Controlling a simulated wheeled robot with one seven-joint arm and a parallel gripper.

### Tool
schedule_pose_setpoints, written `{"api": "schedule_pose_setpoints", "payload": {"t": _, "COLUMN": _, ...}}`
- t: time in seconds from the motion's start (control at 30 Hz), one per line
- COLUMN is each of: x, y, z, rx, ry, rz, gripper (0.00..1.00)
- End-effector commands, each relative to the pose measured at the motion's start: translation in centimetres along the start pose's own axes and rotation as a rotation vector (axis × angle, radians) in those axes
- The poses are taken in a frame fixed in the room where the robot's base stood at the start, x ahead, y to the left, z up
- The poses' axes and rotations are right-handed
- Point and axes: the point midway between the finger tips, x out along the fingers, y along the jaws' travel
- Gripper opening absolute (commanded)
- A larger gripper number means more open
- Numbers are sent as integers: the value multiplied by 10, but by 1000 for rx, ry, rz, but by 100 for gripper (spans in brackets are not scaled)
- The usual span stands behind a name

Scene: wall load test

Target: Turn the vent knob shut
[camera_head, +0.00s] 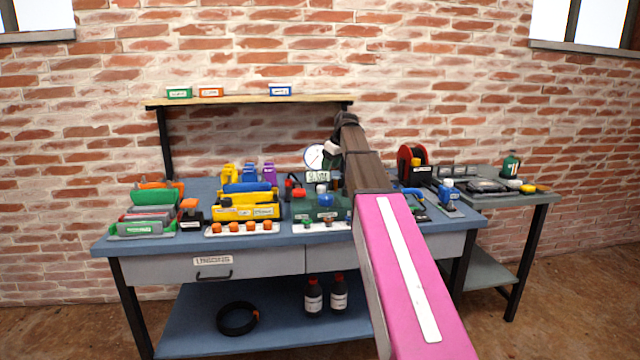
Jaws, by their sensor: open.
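A green device (308,207) sits at the middle of the blue workbench (190,190), with a blue knob-like part (326,200) on its front. It is too small to tell whether this is the vent knob or how it is turned. A round white gauge (314,157) and a small display (318,176) stand behind and above the device. My arm reaches in from the lower right and hides what lies behind it. My gripper (333,152) is open at the far end of the arm, beside the gauge; its fingers are barely visible and no contact can be made out.
A red reel (411,160) and small bottles stand right. A shelf (240,100) spans above the bench. A grey side table (500,196) adjoins it.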

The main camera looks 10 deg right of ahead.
Motion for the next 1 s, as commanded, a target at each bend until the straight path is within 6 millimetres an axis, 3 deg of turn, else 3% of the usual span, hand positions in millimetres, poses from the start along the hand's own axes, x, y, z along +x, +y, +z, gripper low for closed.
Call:
{"api": "schedule_pose_setpoints", "payload": {"t": 0.17, "x": 15, "y": 0, "z": 0, "rx": 0, "ry": -1, "rz": 0, "gripper": 47}}
{"api": "schedule_pose_setpoints", "payload": {"t": 0.63, "x": 92, "y": 0, "z": 0, "rx": 0, "ry": -1, "rz": 0, "gripper": 47}}
{"api": "schedule_pose_setpoints", "payload": {"t": 1.0, "x": 108, "y": 0, "z": 0, "rx": 0, "ry": 0, "rz": 0, "gripper": 47}}
